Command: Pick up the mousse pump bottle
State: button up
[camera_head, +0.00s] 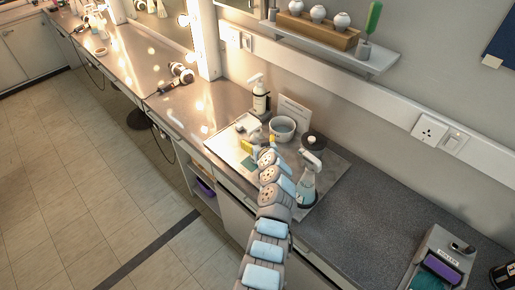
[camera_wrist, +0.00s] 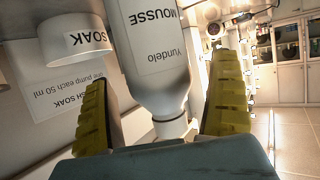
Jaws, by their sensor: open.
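The mousse pump bottle (camera_head: 260,102) is white with a pump top and stands upright at the back of the counter, near the wall. In the wrist view the bottle (camera_wrist: 155,60) appears upside down, with its "MOUSSE" label readable. It lies between the two yellow fingers of my gripper (camera_wrist: 161,72). The fingers are apart, with a clear gap on the left side and a narrower one on the right. In the head view my gripper (camera_head: 250,144) is in front of the bottle, low over the tray. Its fingertips are partly hidden by my arm.
A white bowl (camera_head: 282,130) marked "SOAK" and a white card (camera_head: 294,108) stand right of the bottle. A dark round container (camera_head: 314,142) and a clear pump bottle (camera_head: 306,186) are nearer my arm. A wall shelf (camera_head: 335,50) is above. The right-hand counter (camera_head: 375,205) has free room.

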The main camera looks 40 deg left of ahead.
jog(key=shift+w+a, duration=0.3)
jog(key=shift+a, duration=0.05)
jog(key=shift+f, duration=0.1)
jog(key=shift+c, duration=0.2)
jog(key=c, duration=1.3)
